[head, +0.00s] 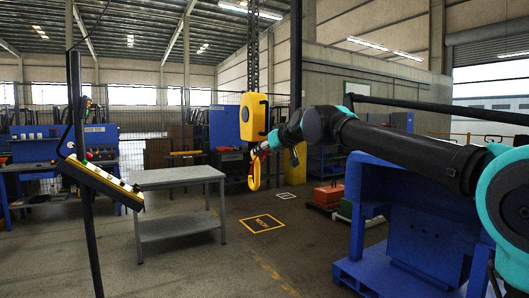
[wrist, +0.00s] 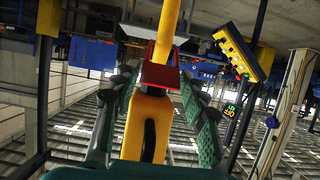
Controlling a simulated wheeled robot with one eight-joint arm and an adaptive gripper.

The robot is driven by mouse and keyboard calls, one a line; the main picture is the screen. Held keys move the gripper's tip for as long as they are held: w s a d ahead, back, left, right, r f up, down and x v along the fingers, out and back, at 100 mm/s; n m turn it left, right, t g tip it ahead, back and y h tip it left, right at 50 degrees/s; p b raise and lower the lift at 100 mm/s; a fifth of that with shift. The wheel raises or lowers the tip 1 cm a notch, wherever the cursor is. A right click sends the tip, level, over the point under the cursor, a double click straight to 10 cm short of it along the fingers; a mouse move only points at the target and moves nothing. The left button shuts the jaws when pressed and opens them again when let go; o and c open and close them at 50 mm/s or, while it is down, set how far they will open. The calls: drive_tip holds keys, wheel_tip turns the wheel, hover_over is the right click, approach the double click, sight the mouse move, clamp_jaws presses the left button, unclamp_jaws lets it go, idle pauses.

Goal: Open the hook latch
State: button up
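A yellow hook (head: 254,174) hangs below a yellow hoist block (head: 246,117) in the head view. In the wrist view, which is upside down, a yellow bar of the hook (wrist: 170,25) runs to the top edge. A red piece that looks like the latch (wrist: 160,70) sits across it, with a yellow part with a dark slot (wrist: 146,130) below. My gripper (head: 261,150) is at the upper part of the hook. In the wrist view my gripper (wrist: 158,84) has its green-padded fingers apart on either side of the red piece. Contact with it cannot be told.
A grey metal table (head: 178,177) stands left of the hook. A tilted yellow control panel (head: 105,180) on a black post is farther left. A large blue fixture (head: 415,225) stands at right, below my arm. The floor under the hook is open, with a yellow marking (head: 262,223).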

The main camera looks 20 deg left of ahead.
clamp_jaws()
drive_tip(key=shift+w+a+r+g+h, duration=0.3)
drive_tip(key=shift+a+r+g+h, duration=0.1)
drive_tip(key=shift+r+g+h, duration=0.15)
drive_tip(key=shift+w+a+r+g+h, duration=0.2)
drive_tip(key=shift+r+g+h, duration=0.1)
drive_tip(key=shift+g+h, duration=0.3)
drive_tip(key=shift+o, duration=2.4)
unclamp_jaws()
drive_tip(key=v, duration=1.2)
